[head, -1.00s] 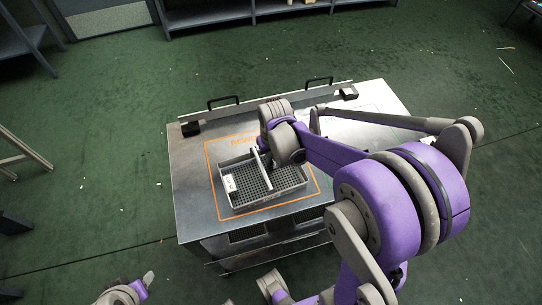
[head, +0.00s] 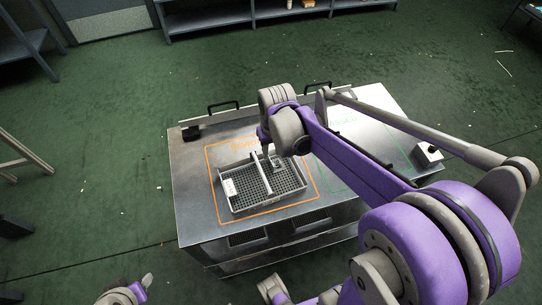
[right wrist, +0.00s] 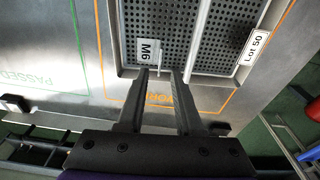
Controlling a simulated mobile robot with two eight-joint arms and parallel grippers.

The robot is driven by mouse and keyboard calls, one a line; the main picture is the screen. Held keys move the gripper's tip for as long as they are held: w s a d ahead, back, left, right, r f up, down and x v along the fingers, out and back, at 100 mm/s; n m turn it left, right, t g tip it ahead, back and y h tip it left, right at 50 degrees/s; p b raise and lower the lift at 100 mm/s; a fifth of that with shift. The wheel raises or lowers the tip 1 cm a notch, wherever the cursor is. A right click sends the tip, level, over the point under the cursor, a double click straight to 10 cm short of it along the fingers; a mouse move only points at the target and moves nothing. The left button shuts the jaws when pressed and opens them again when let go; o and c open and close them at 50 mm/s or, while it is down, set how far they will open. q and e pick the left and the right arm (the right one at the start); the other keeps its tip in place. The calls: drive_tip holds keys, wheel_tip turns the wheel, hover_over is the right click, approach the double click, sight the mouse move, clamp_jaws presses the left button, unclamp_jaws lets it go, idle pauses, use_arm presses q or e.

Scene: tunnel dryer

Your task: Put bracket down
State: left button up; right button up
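A grey mesh tray (head: 240,207) with a lengthwise divider (head: 252,165) sits inside the orange outline on the metal table. A small pale piece marked M6 (right wrist: 148,52), apparently the bracket, is in the compartment right of the divider in the head view, near the tray's far wall. My right gripper (head: 268,152) is open at the tray's far side. My left gripper (head: 142,287) shows only partly at the bottom left.
The tray carries a "Lot 50" tag (right wrist: 257,47). A green PASSED outline (right wrist: 50,85) is on the table right of the orange one in the head view. A pale box (head: 428,153) stands at the table's right edge. Black handles (head: 222,107) rise along the far edge.

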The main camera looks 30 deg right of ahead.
sight(272, 165)
drive_tip(key=shift+n+t, duration=0.6)
drive_tip(key=shift+t, duration=0.2)
drive_tip(key=s+a+r, duration=0.1)
drive_tip(key=s+a, duration=0.1)
drive_tip(key=s+a+r, duration=0.1)
drive_tip(key=s+a, duration=0.1)
drive_tip(key=s+a+r, duration=0.1)
drive_tip(key=s+r, duration=0.1)
drive_tip(key=shift+s+a, duration=0.25)
drive_tip(key=shift+a, duration=0.15)
drive_tip(key=s+a+f+n+t, duration=0.1)
drive_tip(key=s+a+f+t, duration=0.1)
drive_tip(key=s, duration=0.4)
drive_tip(key=shift+s+a+f, duration=0.3)
drive_tip(key=shift+a+f, duration=0.4)
drive_tip(key=shift+a, duration=0.5)
drive_tip(key=shift+r+p, duration=0.1)
drive_tip(key=shift+p, duration=0.25)
